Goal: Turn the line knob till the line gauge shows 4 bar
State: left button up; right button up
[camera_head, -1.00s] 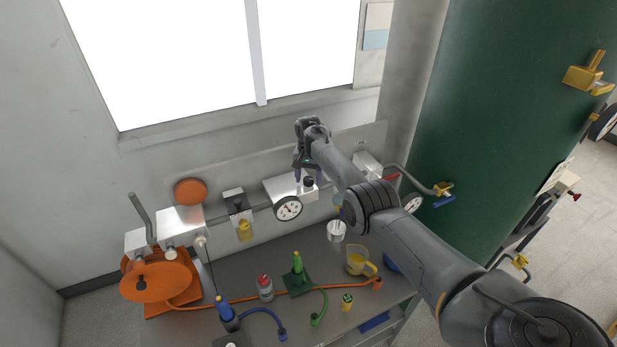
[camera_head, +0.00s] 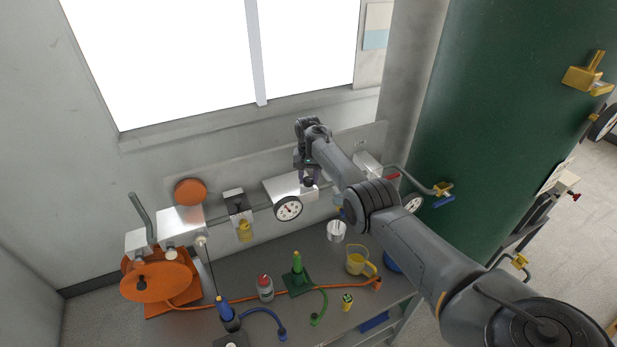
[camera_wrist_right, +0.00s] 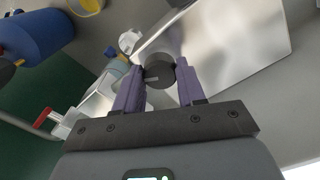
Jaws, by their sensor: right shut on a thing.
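The line knob is a small black knob (camera_head: 308,182) on the front of a silver box (camera_head: 277,189) on the wall panel. It also shows in the right wrist view as a dark round knob (camera_wrist_right: 158,73) with a pale mark. My right gripper (camera_head: 306,176) has its two purple fingers on either side of the knob and is shut on it. A round white gauge (camera_head: 288,208) with a dark needle sits just left of the knob; its numbers are too small to read. My left gripper is not in view.
Below stands a grey bench (camera_head: 210,290) with an orange reel (camera_head: 156,281), a white-and-red bottle (camera_head: 265,288), a yellow jug (camera_head: 357,263) and several hoses. A green tank (camera_head: 500,100) fills the right side.

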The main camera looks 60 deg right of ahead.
aim_at(308, 179)
jog(key=o, duration=1.1)
jog(key=shift+c, duration=0.2)
jog(key=shift+r, duration=0.15)
jog(key=shift+r, duration=0.25)
notch_tip(308, 179, up, 10)
jog(key=b, duration=0.1)
jog(key=shift+r, duration=0.1)
